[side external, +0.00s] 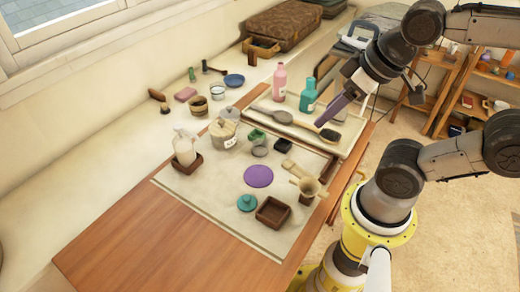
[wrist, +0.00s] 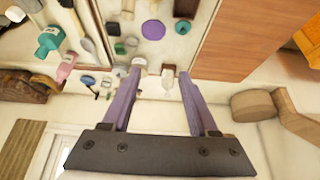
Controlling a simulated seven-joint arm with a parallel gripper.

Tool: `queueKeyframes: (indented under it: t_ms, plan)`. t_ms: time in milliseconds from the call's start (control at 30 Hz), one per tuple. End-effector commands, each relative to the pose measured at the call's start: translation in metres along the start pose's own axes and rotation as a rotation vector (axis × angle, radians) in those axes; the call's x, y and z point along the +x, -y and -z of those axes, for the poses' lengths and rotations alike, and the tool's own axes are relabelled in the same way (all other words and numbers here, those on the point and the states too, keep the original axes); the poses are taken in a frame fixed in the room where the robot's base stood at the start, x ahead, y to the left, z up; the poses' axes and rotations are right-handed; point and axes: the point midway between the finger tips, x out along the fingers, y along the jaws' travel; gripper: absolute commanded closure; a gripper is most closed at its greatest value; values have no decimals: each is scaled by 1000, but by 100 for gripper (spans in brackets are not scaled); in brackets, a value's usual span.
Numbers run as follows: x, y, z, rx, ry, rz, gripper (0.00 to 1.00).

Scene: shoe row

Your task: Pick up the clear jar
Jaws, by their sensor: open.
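A clear, greyish jar (side external: 223,136) with a pale lid stands on the light mat (side external: 200,189), near the wall side of the table. In the wrist view, what looks like the jar (wrist: 138,62) is small and close to the left fingertip, partly hidden by it. My gripper (side external: 326,118) is above the right rear of the table in the side view, well away from the jar. In the wrist view my gripper (wrist: 159,76) has two purple fingers spread apart with nothing held between them.
A pump bottle (side external: 185,148) in a brown tray stands left of the jar. A green item (side external: 256,135) and a grey round tin (side external: 260,151) are to its right. A purple disc (side external: 258,176) lies in front. Pink (side external: 280,80) and teal (side external: 308,95) bottles stand behind.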

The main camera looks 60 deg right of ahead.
Motion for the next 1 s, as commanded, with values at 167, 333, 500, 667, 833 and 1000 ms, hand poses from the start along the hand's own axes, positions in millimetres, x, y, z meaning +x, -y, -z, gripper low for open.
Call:
queueKeyframes:
  t_ms: [167,333,500,667,833,1000]
  plan:
    - [0,0,0,0,0,0,38]
    - [0,0,0,0,0,0,8]
    - [0,0,0,0,0,0,1]
    - [0,0,0,-5,0,0,1]
    - [-1,0,2,-133,-9,0,1]
    - [-11,0,35,-427,-56,-14,1]
